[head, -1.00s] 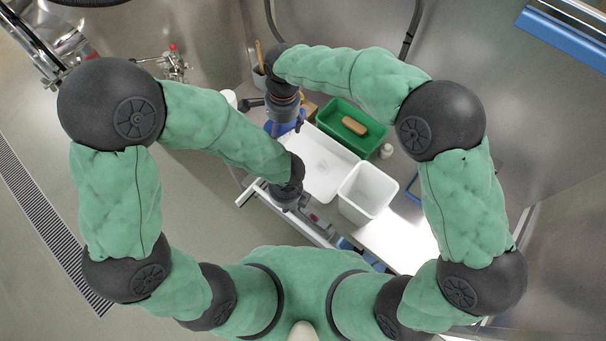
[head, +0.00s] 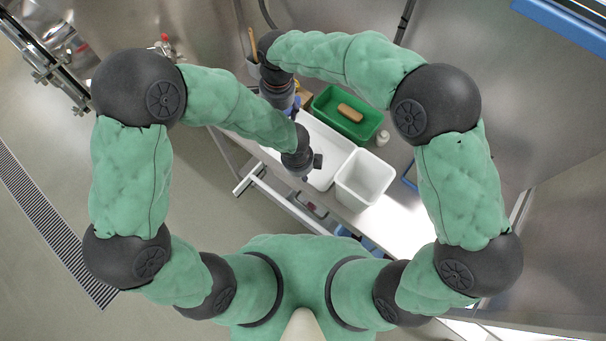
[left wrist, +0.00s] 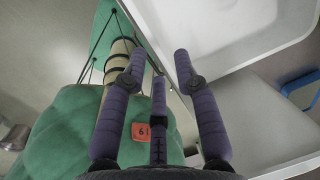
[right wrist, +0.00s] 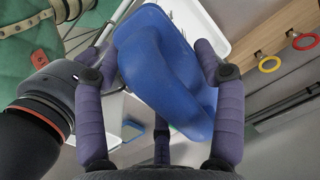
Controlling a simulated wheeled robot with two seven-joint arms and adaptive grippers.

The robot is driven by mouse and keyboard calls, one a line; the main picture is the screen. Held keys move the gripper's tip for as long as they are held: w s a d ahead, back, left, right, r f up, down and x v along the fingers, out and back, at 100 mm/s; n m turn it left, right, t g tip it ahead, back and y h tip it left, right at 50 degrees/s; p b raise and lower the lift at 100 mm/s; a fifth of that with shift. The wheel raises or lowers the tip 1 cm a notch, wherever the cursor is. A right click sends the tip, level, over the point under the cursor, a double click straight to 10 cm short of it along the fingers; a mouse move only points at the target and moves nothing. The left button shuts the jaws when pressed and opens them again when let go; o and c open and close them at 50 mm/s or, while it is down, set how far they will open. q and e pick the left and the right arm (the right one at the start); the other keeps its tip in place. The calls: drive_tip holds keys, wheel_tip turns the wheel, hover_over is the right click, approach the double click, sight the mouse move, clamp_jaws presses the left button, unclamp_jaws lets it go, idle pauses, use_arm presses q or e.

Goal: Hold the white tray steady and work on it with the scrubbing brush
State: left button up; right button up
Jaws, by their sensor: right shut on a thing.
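The shallow white tray (head: 325,135) lies on the bench in the head view, partly covered by my arms. My left gripper (head: 308,164) is at its near edge. In the left wrist view the fingers (left wrist: 153,55) are spread and empty, with the tray rim (left wrist: 225,58) close beside the right finger. My right gripper (head: 283,97) is at the tray's far left end. In the right wrist view it is shut on a blue scrubbing brush (right wrist: 160,70), above or beside the tray (right wrist: 222,42). The bristles cannot be made out.
A deep white bin (head: 365,182) stands right of the tray. Behind is a green tub (head: 330,103) holding a brown block (head: 350,113). A small white bottle (head: 382,138) stands near the tub. A steel wall rises behind the bench.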

use_arm(q)
drive_tip(key=shift+w+d+f, duration=0.15)
drive_tip(key=shift+f, duration=1.4)
drive_tip(key=shift+w+d+f, duration=0.1)
drive_tip(key=shift+w+f, duration=0.05)
drive_tip(key=shift+f, duration=1.35)
drive_tip(key=shift+c, duration=0.2)
clamp_jaws()
